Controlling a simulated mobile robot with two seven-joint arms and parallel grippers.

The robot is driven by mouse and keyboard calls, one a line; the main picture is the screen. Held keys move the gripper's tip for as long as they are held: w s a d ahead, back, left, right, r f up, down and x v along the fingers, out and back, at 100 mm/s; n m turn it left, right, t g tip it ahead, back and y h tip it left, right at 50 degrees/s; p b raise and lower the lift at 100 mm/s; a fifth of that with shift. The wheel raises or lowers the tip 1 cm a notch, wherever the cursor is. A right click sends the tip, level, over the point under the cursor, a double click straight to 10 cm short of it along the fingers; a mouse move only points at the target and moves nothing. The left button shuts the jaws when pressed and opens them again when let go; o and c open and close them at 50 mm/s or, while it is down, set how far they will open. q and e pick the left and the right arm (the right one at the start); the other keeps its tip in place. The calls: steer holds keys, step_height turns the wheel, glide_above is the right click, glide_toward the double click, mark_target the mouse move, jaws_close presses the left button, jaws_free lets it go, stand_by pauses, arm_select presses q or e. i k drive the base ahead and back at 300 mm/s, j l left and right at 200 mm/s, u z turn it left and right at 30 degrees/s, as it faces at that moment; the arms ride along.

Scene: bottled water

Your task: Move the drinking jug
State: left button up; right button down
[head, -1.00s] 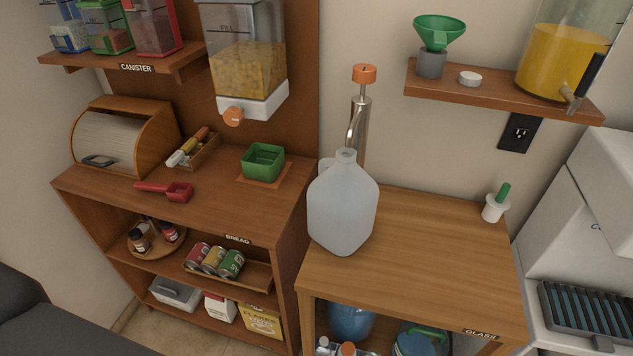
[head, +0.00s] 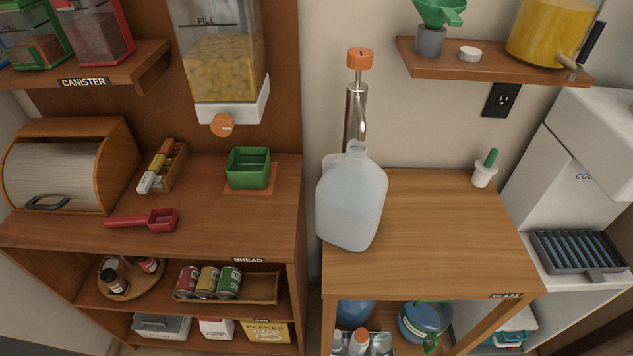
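The drinking jug, a translucent whitish plastic jug (head: 351,203), stands upright at the left end of the wooden table (head: 440,225). Its neck is open at the top. Behind it rises a metal pump dispenser (head: 356,105) with an orange top, and its curved spout comes down by the jug's mouth. I cannot tell whether the spout touches the jug. Neither of my grippers shows in the head view.
A wooden cabinet to the left holds a bread box (head: 66,170), a green square container (head: 249,168) and a red scoop (head: 146,220). A small white holder with a green handle (head: 484,169) stands at the table's back right. The table's middle is clear.

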mark_target(351, 189)
steer(key=j, duration=0.65)
steer(key=i+j, duration=0.15)
steer(key=j, duration=1.2)
steer(key=i+z, duration=0.05)
steer(key=i, duration=0.05)
